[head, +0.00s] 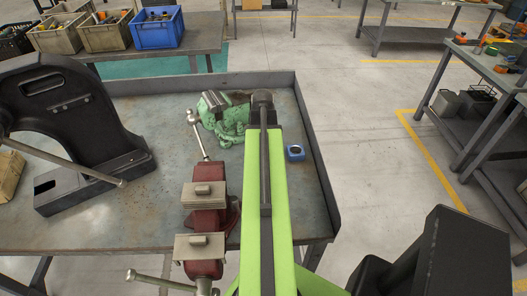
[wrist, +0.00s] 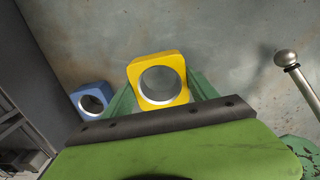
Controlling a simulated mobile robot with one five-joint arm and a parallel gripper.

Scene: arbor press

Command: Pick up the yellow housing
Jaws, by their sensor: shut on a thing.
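The yellow housing (wrist: 155,60) is a rounded block with a silver-lined round bore, in the middle of the wrist view. My gripper (wrist: 160,82) has one green finger on each side of it and is shut on it. I cannot tell whether the housing touches the bench or is held just above it. In the head view the housing and my fingers are hidden behind my light green arm. A similar blue housing (head: 295,158) sits on the bench right of my arm; in the wrist view it lies just left of my gripper (wrist: 92,88).
The grey bench (head: 150,215) has a raised rim at the back and right. A black arbor press (head: 70,110) stands at left. A red vise (head: 209,220) and a green vise (head: 222,120) are left of my arm. A ball-ended handle (wrist: 287,59) shows at the wrist view's right.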

